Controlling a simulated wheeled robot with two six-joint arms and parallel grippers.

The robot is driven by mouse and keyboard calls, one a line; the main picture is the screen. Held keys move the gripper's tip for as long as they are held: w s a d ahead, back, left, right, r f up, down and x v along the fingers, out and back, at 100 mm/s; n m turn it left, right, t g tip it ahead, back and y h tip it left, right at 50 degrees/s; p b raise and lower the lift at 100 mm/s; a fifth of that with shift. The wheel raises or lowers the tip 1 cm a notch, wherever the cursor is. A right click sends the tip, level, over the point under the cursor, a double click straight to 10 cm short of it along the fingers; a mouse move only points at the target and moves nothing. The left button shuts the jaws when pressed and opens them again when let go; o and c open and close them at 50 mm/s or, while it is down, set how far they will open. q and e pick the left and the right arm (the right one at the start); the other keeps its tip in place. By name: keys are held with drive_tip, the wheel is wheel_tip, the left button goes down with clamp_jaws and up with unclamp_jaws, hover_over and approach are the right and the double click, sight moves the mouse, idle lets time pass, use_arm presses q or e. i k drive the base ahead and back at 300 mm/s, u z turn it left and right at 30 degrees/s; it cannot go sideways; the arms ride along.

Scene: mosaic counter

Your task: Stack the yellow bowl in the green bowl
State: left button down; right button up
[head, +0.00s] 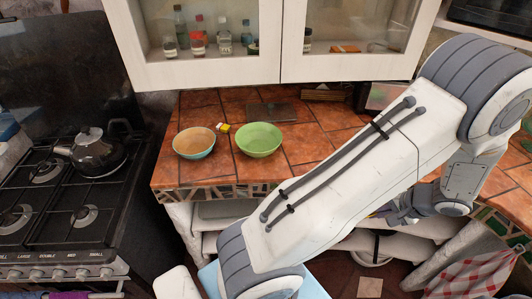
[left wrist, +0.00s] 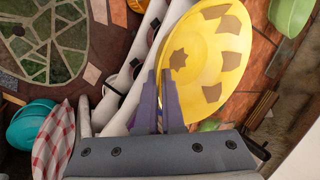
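The green bowl (head: 259,140) stands upright on the tiled counter in the head view. Part of it shows at the top right of the left wrist view (left wrist: 290,14). The yellow bowl (left wrist: 222,58), with brown patches and a star, fills the upper middle of the left wrist view. The purple fingers of my left gripper (left wrist: 166,90) are close together at its edge, with the rim between them. In the head view my left gripper (head: 388,211) is low at the right, and my large arm link hides the yellow bowl. My right gripper is not in view.
An orange bowl with a blue outside (head: 194,142) stands left of the green bowl. A small yellow object (head: 223,128) lies behind them. The stove with a kettle (head: 92,150) is at left. Glass-fronted cabinets (head: 205,76) hang above. A checked cloth (head: 470,276) is at lower right.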

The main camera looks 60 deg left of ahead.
sight(258, 147)
drive_tip(key=k, duration=0.25)
drive_tip(key=z, duration=1.45)
drive_tip(key=i, duration=0.85)
drive_tip(key=u, duration=3.5)
